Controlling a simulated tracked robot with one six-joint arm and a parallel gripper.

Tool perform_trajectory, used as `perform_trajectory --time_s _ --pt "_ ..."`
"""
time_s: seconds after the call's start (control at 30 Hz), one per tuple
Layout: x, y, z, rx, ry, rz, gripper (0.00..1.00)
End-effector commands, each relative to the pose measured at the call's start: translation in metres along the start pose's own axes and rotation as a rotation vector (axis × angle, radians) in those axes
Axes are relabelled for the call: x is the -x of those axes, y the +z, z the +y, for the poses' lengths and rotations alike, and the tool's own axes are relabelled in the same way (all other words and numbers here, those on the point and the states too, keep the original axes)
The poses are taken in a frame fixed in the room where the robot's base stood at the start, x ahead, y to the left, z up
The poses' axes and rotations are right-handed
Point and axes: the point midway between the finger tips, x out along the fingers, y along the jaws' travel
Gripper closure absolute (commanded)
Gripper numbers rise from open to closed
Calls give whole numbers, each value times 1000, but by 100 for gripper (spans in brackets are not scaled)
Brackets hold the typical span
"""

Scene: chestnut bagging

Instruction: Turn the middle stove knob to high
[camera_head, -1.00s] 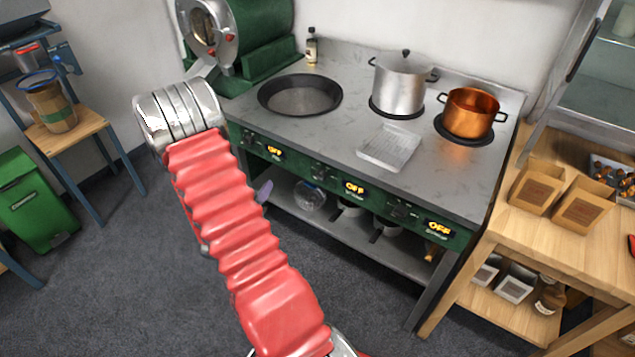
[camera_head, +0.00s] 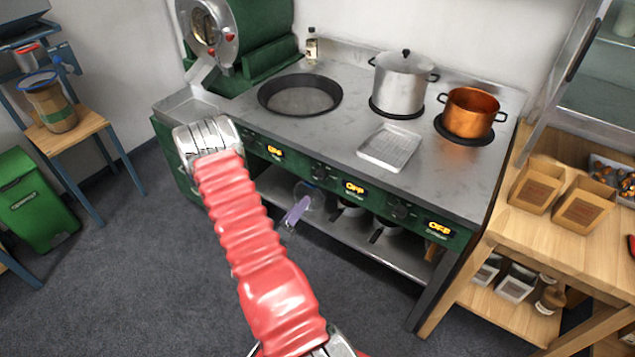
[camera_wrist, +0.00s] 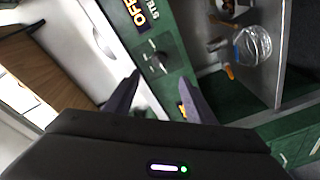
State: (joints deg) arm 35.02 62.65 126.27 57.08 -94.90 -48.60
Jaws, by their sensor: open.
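The stove (camera_head: 345,125) has a green front panel with several dark knobs and lit displays. The middle knob (camera_head: 318,171) sits left of its display (camera_head: 354,187), which reads OFF. In the wrist view, a dark knob (camera_wrist: 158,62), which looks like the middle one, lies just ahead of my gripper (camera_wrist: 160,80), roughly between the fingertips. An OFF display (camera_wrist: 140,12) shows above it. My gripper is open and empty; whether a finger touches the panel cannot be told.
The left display (camera_head: 275,150) and right display (camera_head: 439,226) also read OFF. A silver pot (camera_head: 401,85), copper pot (camera_head: 468,112), dark pan (camera_head: 300,96) and metal tray (camera_head: 389,147) are on top. A shelf (camera_head: 350,228) runs below the panel. A wooden table (camera_head: 560,240) stands right.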

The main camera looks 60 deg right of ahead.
Motion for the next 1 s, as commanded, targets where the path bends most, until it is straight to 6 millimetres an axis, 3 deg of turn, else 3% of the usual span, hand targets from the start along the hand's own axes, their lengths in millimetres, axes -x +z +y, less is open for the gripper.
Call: perform_trajectory --time_s 0.27,1.0 --pt "-24 1 1 -3 3 -2 50" --pt "-129 1 1 -2 2 -2 50"
